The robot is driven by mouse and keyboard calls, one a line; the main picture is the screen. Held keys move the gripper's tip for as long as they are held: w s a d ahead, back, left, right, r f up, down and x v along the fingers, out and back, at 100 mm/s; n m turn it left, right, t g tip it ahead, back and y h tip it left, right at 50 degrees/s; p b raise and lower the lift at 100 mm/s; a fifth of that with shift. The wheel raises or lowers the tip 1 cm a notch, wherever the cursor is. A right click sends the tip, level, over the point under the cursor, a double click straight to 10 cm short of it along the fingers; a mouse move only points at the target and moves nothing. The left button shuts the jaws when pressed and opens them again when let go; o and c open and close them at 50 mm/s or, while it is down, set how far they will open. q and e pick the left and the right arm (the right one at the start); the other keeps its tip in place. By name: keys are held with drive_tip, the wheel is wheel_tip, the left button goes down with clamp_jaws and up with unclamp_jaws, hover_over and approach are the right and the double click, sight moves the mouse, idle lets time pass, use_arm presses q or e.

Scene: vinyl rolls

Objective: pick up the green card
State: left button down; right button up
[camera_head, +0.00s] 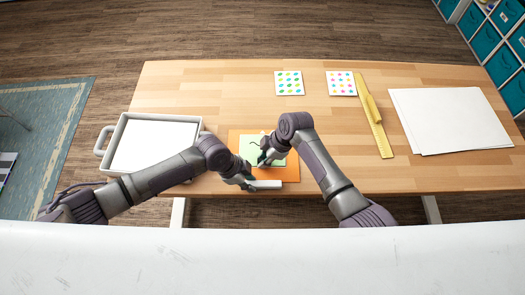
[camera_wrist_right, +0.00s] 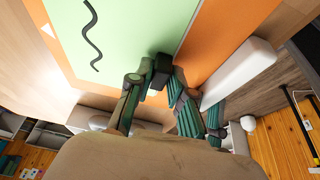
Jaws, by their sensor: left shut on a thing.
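The pale green card (camera_head: 247,143) lies on a larger orange sheet (camera_head: 290,175) near the table's front edge. In the right wrist view the green card (camera_wrist_right: 130,30) shows a black squiggle. My right gripper (camera_head: 264,160) is over the card, partly hiding it. In the wrist view its fingertips (camera_wrist_right: 166,72) are close together at the card's edge, and whether they grip it is unclear. My left gripper (camera_head: 246,182) is shut on a white bar (camera_head: 266,185) at the orange sheet's front edge. The bar also shows in the wrist view (camera_wrist_right: 238,72).
A white tray (camera_head: 103,143) holding white sheets stands at the left. Two dotted sticker cards (camera_head: 289,83) (camera_head: 341,84) lie at the back. A yellow ruler-like tool (camera_head: 375,118) and white sheets (camera_head: 450,120) lie at the right. The back left of the table is clear.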

use_arm(q)
drive_tip(key=shift+s+a+f, duration=0.2)
drive_tip(key=shift+s+f, duration=0.1)
drive_tip(key=shift+f, duration=0.05)
use_arm(e)
clamp_jaws()
use_arm(q)
drive_tip(key=c, duration=0.9)
unclamp_jaws()
drive_tip(key=shift+w+r, duration=0.1)
drive_tip(key=shift+w, duration=0.1)
use_arm(e)
wheel_tip(320, 180, up, 10)
use_arm(q)
drive_tip(key=shift+w+d+r, duration=0.1)
drive_tip(key=shift+r, duration=0.2)
drive_tip(key=v, duration=1.1)
drive_tip(key=shift+a+r, duration=0.2)
drive_tip(key=shift+r, duration=0.05)
